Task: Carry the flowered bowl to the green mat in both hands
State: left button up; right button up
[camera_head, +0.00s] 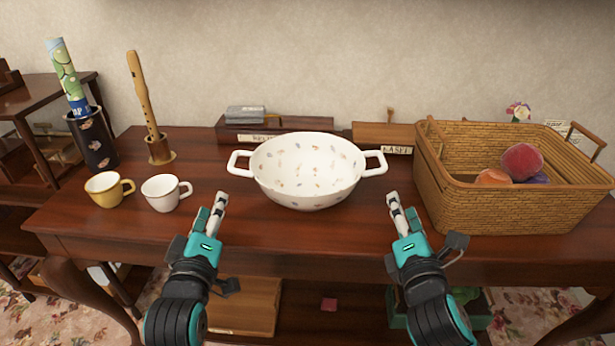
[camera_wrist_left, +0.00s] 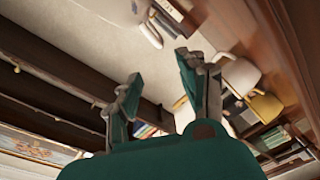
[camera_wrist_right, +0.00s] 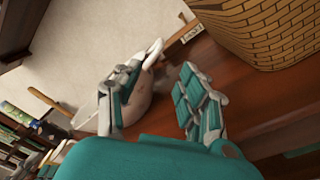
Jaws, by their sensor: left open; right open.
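The flowered bowl (camera_head: 305,172) is white with small petal prints and a loop handle on each side. It stands upright in the middle of the wooden table. My left gripper (camera_head: 218,205) is open and empty, in front of and below the bowl's left handle (camera_head: 240,163). My right gripper (camera_head: 395,205) is open and empty, in front of and below the right handle (camera_head: 375,163). Both are apart from the bowl. In the right wrist view the bowl (camera_wrist_right: 135,103) shows partly behind a finger. In the left wrist view part of the bowl (camera_wrist_left: 115,12) shows at the top. I see no green mat.
A wicker basket (camera_head: 470,208) with several balls stands right of the bowl. A yellow cup (camera_head: 108,190) and a white cup (camera_head: 165,192) stand to the left. A recorder on a stand (camera_head: 160,150) and a dark cylinder (camera_head: 93,140) are behind them. Labelled boxes (camera_head: 275,130) line the wall.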

aim_at(232, 157)
pick_arm(q)
jog(key=w, duration=1.7)
jog(key=shift+w+f, duration=0.1)
jog(key=shift+w, duration=0.2)
pick_arm(e)
jog(key=w, duration=1.7)
jog(key=shift+w+f, duration=0.1)
jog(key=shift+w, duration=0.2)
pick_arm(q)
grip_shut()
pick_arm(e)
grip_shut()
pick_arm(q)
jog(key=shift+r, duration=0.25)
pick_arm(e)
jog(key=shift+r, duration=0.25)
